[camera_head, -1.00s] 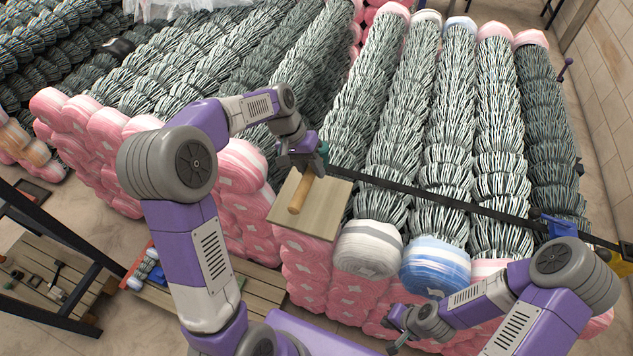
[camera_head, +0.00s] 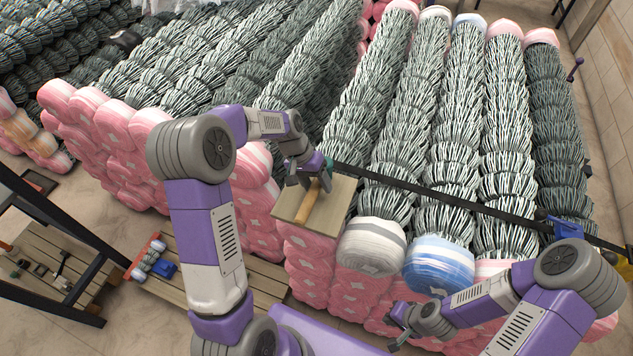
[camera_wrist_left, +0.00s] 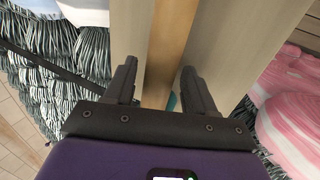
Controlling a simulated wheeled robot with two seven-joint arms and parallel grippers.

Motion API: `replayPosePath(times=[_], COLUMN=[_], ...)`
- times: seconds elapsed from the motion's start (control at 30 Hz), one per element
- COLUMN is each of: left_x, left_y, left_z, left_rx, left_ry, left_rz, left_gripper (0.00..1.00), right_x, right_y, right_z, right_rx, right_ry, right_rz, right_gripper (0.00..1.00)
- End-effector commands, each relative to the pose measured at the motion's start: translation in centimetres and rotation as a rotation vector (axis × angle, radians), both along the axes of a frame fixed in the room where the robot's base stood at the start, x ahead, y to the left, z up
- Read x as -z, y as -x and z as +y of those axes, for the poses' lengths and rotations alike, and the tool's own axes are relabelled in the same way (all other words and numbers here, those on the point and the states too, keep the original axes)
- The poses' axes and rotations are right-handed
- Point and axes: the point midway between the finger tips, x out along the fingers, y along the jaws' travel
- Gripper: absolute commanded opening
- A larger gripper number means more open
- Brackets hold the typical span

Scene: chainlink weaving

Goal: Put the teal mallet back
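The teal mallet lies on a flat pale wooden board (camera_head: 343,197). Its wooden handle (camera_head: 306,210) points toward the front edge of the board. Its teal head (camera_head: 328,163) is mostly hidden by my left gripper (camera_head: 311,182). In the left wrist view, the handle (camera_wrist_left: 170,35) runs between the two spread fingers of my left gripper (camera_wrist_left: 158,82), with a gap on either side. A sliver of teal (camera_wrist_left: 171,102) shows between the fingers. My right gripper (camera_head: 398,332) is low at the front, away from the mallet; its finger opening is unclear.
The board rests on stacked pink-wrapped rolls (camera_head: 308,268). Rolls of chainlink (camera_head: 410,120) lie behind and to the right. A dark bar (camera_head: 430,192) crosses the rolls. A wooden pallet (camera_head: 262,283) and a black frame (camera_head: 65,240) stand at the lower left.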

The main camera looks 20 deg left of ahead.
Motion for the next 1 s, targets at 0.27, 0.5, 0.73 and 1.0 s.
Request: replayPosePath(times=[0.27,0.5,0.73,1.0], left_x=[-0.1,-1.7,-5.3,-7.0], left_y=[-0.1,-0.1,0.9,1.1], left_z=[0.0,0.8,1.8,2.4], left_rx=[0.0,-0.002,-0.001,0.0], left_ry=[0.0,0.0,-0.001,0.0], left_rz=[-0.002,-0.008,-0.006,-0.003], left_gripper=[0.59,0.59,0.59,0.59], right_x=[0.0,0.2,0.4,0.3], right_y=[0.0,0.0,0.0,0.0], right_z=[0.0,0.0,0.0,0.0], right_rx=[0.0,0.0,0.0,0.0], right_ry=[0.0,0.0,0.0,0.0], right_rz=[0.0,0.0,0.0,0.0], right_gripper=[0.0,0.0,0.0,0.0])
